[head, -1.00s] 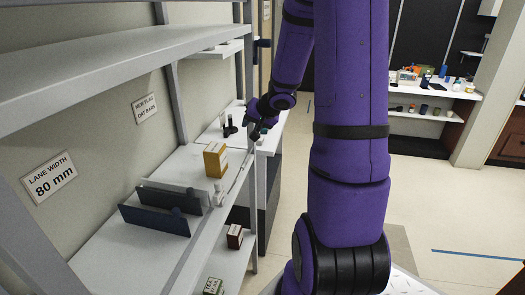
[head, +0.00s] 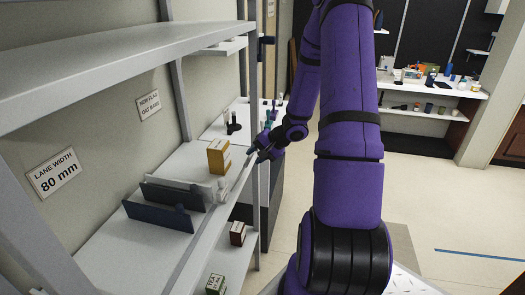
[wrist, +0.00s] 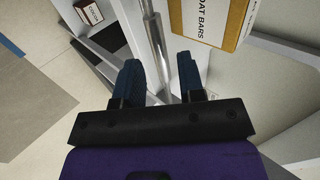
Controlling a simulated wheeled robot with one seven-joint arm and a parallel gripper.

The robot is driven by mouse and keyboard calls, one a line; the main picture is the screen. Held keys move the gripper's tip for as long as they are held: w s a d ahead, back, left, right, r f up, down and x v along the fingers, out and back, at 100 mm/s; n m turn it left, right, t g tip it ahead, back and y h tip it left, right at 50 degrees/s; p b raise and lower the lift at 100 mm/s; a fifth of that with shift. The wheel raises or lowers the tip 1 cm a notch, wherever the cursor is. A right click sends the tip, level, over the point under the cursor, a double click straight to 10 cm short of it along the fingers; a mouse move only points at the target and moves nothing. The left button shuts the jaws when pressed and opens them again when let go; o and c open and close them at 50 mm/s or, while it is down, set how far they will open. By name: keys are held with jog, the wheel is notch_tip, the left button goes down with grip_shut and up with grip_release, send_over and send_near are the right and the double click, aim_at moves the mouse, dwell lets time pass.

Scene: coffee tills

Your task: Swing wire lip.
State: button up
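The wire lip (head: 237,183) looks like a thin pale rod along the front edge of the middle shelf (head: 95,255). In the wrist view a shiny metal rod (wrist: 154,36) runs between and beyond my fingers; it looks like part of this lip, but I cannot be certain. My gripper (head: 253,154) is at the far front corner of that shelf, close to the rod. In the wrist view its two dark fingers (wrist: 160,80) are apart with nothing clearly held between them. Whether a finger touches the rod cannot be told.
A yellow oat bars box (head: 218,157) stands on the shelf near my gripper. Navy dividers (head: 158,215) stand nearer. A brown box (head: 238,233) and a tea box (head: 216,284) are on the lower shelf. A shelf post (head: 243,95) rises beside my gripper. Open floor lies right.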

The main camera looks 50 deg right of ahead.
aim_at(250, 159)
jog(key=x, duration=0.3)
jog(key=shift+c, duration=0.4)
grip_shut()
jog(key=shift+w+a+r, duration=0.35)
jog(key=shift+w+a, duration=0.05)
jog(key=shift+w, duration=0.3)
jog(key=shift+w+a+r, duration=0.1)
jog(key=shift+w+a, duration=0.3)
jog(key=shift+w, duration=0.25)
jog(key=shift+o, duration=1.3)
grip_release()
jog(key=shift+d+r, duration=0.1)
jog(key=v, duration=1)
jog(key=shift+s+r, duration=0.15)
jog(key=shift+s, duration=0.15)
